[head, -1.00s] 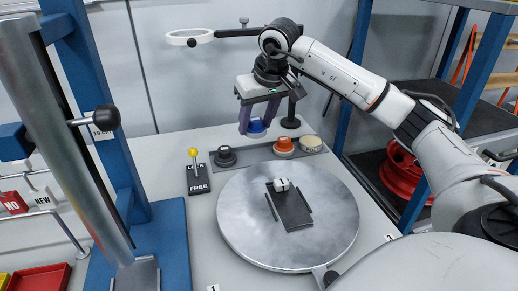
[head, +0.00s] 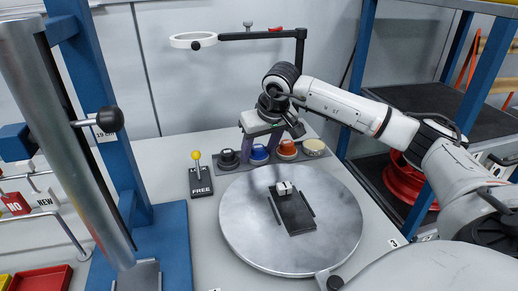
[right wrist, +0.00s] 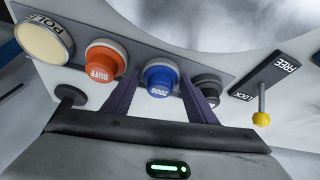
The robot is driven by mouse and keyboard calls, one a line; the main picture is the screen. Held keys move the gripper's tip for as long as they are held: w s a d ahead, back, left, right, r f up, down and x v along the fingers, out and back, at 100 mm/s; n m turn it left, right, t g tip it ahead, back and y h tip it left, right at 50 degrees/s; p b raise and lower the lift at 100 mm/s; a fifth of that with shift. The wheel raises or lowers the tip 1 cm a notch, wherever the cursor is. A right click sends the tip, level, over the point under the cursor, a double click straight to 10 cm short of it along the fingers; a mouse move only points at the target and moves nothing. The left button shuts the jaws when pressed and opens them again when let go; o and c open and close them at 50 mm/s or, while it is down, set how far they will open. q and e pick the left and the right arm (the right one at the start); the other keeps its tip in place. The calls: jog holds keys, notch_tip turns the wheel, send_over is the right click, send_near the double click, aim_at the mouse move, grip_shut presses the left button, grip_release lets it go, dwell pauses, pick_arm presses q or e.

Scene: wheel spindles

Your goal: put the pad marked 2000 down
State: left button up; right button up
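The blue pad marked 2000 (head: 259,154) sits in the dark rack (right wrist: 218,72), between the black pad (head: 229,158) and the orange pad marked BUFF (head: 286,149). In the right wrist view the blue pad (right wrist: 160,78) shows its label between my purple fingers. My right gripper (head: 250,146) is open, its fingers spread wider than the pad with a gap at the sides. It also shows in the right wrist view (right wrist: 160,92). My left gripper is not in view.
A cream pad marked POLI (head: 314,146) is at the rack's right end. A yellow-knobbed lever (head: 198,172) stands left of the rack. A round metal turntable (head: 255,235) with a dark plate lies in front. A ring lamp (head: 193,41) reaches over behind.

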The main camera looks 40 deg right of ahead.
jog(key=shift+s+r, duration=0.1)
jog(key=shift+r, duration=0.5)
jog(key=v, duration=1.1)
jog(key=shift+s+a, duration=0.1)
jog(key=shift+a, duration=0.05)
